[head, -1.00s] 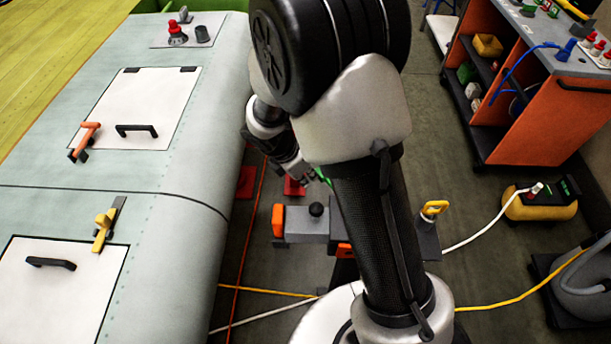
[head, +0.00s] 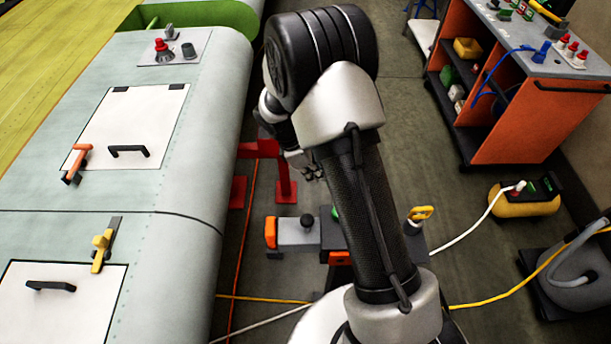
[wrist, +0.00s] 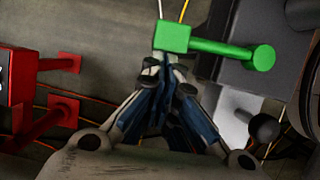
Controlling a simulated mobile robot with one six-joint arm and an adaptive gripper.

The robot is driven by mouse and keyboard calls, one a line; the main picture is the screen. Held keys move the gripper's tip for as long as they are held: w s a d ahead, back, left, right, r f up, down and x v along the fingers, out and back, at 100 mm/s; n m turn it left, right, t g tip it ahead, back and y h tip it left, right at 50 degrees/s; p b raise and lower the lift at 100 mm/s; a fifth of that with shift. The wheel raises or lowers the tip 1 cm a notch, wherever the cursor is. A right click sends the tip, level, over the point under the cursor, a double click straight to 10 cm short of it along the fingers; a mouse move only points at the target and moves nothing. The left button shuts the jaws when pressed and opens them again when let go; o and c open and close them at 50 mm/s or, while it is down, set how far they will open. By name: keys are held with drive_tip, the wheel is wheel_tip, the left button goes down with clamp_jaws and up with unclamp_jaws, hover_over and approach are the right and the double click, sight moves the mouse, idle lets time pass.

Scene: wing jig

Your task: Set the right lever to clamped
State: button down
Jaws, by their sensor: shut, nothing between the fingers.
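An orange lever (head: 77,163) stands at the near left corner of the far white hatch on the pale wing. A yellow lever (head: 102,250) with a grey strip stands at the corner of the nearer hatch. A green lever-like piece (wrist: 215,44), a block and a rod with a rounded end, shows in the wrist view. I cannot tell which one is the right lever. My gripper (head: 312,173) hangs beside the wing, over the floor. In the wrist view its fingers (wrist: 168,64) are shut and empty, pointing towards the green block; I cannot tell if they touch.
Red stands (head: 286,183) rise from the floor beside the wing. A grey beam (head: 296,234) with a black knob lies below my arm. Orange and yellow cables cross the floor. An orange cart (head: 512,120) and a yellow unit (head: 522,203) stand at right.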

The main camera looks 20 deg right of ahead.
drive_tip(key=d+m, duration=0.1)
drive_tip(key=d, duration=0.1)
drive_tip(key=d+m+g, duration=0.1)
drive_tip(key=d+m, duration=0.1)
drive_tip(key=d+m+y+p, duration=0.1)
drive_tip(key=d+m, duration=0.1)
drive_tip(key=shift+s+g, duration=0.25)
drive_tip(key=shift+g, duration=0.15)
drive_tip(key=shift+s+d+m+g+y, duration=0.25)
drive_tip(key=shift+s+d+m, duration=0.15)
drive_tip(key=shift+d+m, duration=0.4)
drive_tip(key=shift+s+d+m+g+y, duration=0.15)
drive_tip(key=shift+s+d+m+y, duration=0.15)
drive_tip(key=shift+d+m, duration=0.5)
drive_tip(key=shift+a, duration=0.2)
